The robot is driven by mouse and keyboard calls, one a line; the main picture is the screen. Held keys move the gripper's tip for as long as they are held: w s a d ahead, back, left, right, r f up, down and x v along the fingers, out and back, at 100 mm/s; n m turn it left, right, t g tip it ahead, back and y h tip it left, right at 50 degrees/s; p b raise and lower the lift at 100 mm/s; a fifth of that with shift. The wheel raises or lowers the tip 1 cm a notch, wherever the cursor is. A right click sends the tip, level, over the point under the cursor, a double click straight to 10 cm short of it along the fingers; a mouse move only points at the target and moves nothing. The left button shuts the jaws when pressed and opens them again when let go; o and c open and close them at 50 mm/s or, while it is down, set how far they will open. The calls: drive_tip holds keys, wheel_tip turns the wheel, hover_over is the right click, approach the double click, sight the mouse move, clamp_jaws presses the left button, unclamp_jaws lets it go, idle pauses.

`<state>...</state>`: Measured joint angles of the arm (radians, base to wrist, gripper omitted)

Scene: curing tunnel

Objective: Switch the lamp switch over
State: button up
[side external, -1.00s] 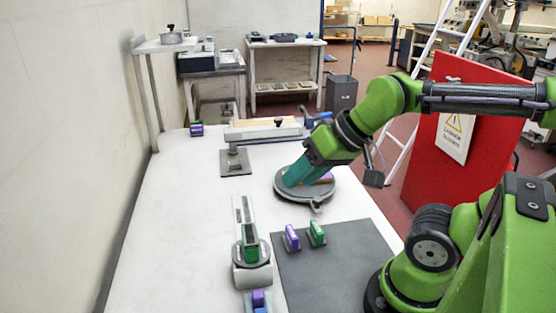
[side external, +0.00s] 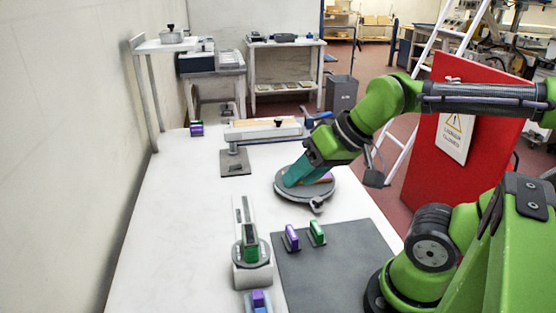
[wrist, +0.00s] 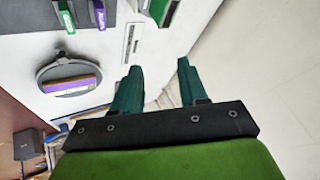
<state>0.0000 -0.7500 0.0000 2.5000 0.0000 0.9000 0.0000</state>
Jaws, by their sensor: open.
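I cannot tell for sure which part is the lamp switch. A long grey and tan-topped unit (side external: 262,130) stands at the back of the white table, and a grey base plate with a small upright post (side external: 235,163) sits in front of it. My gripper (side external: 292,178) has teal fingers and appears over or in front of the round grey turntable (side external: 305,194) in the side view. In the wrist view, my gripper (wrist: 159,65) is open, with nothing between its fingers. The turntable (wrist: 48,72) shows there to the left, apart from the fingers.
A yellow and purple block (wrist: 72,86) lies on the turntable. A purple block (side external: 291,238) and a green block (side external: 317,233) stand on a dark mat (side external: 335,270). A grey slide-like device (side external: 252,273) holds a green block. Clear table lies to the left.

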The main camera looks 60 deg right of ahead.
drive_tip(key=shift+c, duration=1.3)
drive_tip(key=shift+w+d+f, duration=0.1)
drive_tip(key=shift+f, duration=0.3)
drive_tip(key=shift+c, duration=1.3)
drive_tip(key=shift+w+d+f+m+g, duration=0.15)
drive_tip(key=shift+w+d+f+g, duration=0.15)
drive_tip(key=shift+w, duration=0.2)
drive_tip(key=shift+w+d+f+m+g, duration=0.2)
drive_tip(key=shift+w+g, duration=0.1)
drive_tip(key=shift+w, duration=0.15)
clamp_jaws()
drive_tip(key=w+d+f+m+g+h, duration=0.1)
drive_tip(key=w+d+f, duration=0.1)
drive_tip(key=w+d, duration=0.5)
drive_tip(key=w+d+f+m+g+h, duration=0.1)
drive_tip(key=w+d, duration=0.6)
drive_tip(key=w, duration=0.9)
drive_tip(key=w+d+f+m+g+h, duration=0.2)
drive_tip(key=w+d, duration=0.5)
drive_tip(key=w, duration=0.5)
drive_tip(key=shift+w+d+f+h, duration=0.15)
drive_tip(key=shift+d+f+h, duration=0.2)
drive_tip(key=shift+f, duration=0.5)
